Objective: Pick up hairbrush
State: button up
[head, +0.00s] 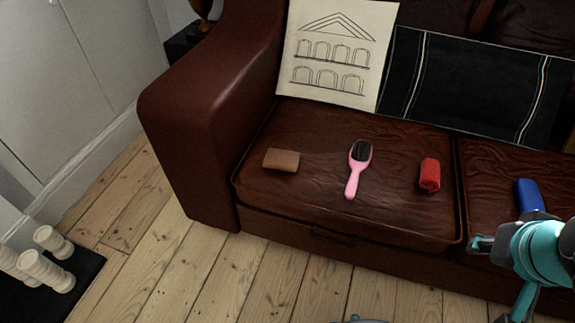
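The hairbrush (358,170) lies on the brown leather sofa's left seat cushion in the head view. It has a pink handle pointing toward the front edge and a dark bristle head toward the back. My gripper (481,244) is at the right, by the front of the sofa, to the right of the hairbrush and nearer the camera. It is well apart from the hairbrush. Only part of the gripper shows beside my teal arm, so its opening cannot be made out.
A brown block-like item (281,160) lies left of the hairbrush, and a red rolled item (429,176) lies right of it. A blue item (529,196) is near my arm. A drawing (335,50) and a black cushion (465,85) lean behind. Floorboards (215,270) in front are clear.

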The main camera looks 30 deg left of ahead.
aim_at(361, 155)
jog(key=u, duration=0.8)
jog(key=i, duration=0.45)
jog(key=u, duration=0.05)
jog(key=k, duration=0.45)
jog(key=u, duration=2.5)
jog(key=i, duration=2.15)
jog(key=z, duration=3.7)
